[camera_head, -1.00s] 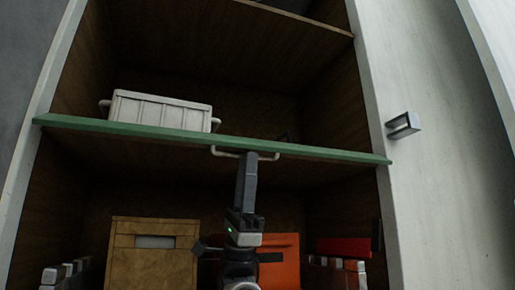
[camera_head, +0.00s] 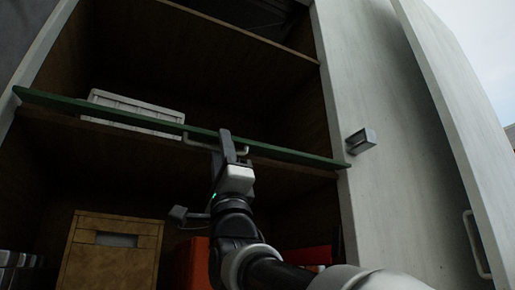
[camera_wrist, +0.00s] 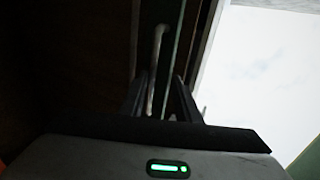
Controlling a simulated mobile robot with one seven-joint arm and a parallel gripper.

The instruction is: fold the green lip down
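The green lip (camera_head: 85,108) runs along the front edge of the middle shelf, crossing in front of the white crate. A pale bar handle (camera_head: 200,146) is fixed to it. My gripper (camera_head: 228,140) is at the handle, its fingers reaching up to the lip and hiding part of both. In the wrist view my gripper (camera_wrist: 161,90) has its two fingers spread apart. The handle (camera_wrist: 155,75) and the thin green edge of the lip (camera_wrist: 176,45) lie between them. I see no firm contact; the wrist view is dark.
A white crate (camera_head: 135,108) sits on the shelf behind the lip. Below are a brown drawer box (camera_head: 115,255) and an orange case (camera_head: 190,262). A white cabinet wall (camera_head: 365,90) with a metal latch (camera_head: 361,141) stands at right, beside an open door panel (camera_head: 455,90).

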